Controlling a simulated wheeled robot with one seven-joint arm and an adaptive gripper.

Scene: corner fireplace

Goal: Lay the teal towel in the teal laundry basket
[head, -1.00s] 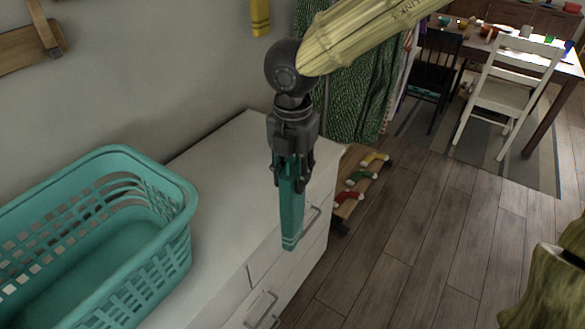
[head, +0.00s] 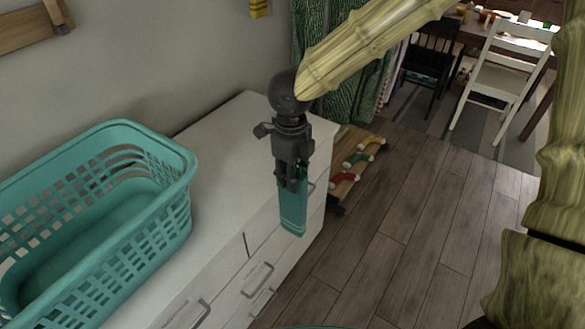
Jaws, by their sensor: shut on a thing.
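The teal towel (head: 293,212) hangs down from my gripper (head: 291,182) in the head view. It is a narrow folded strip with pale stripes near its lower end. My gripper is shut on its upper end and holds it in front of the dresser's front edge, right of the basket. The teal laundry basket (head: 165,233) stands on the white dresser top at the left, upright, with slotted walls. The part of its inside that I see is empty. Its left end is cut off by the picture edge.
The white dresser (head: 215,170) has bare top between basket and gripper. A low rack with colored items (head: 358,158) stands on the floor behind. A white chair (head: 498,85), a dark chair (head: 430,65) and a table are at the back right. Wooden floor (head: 400,240) is clear.

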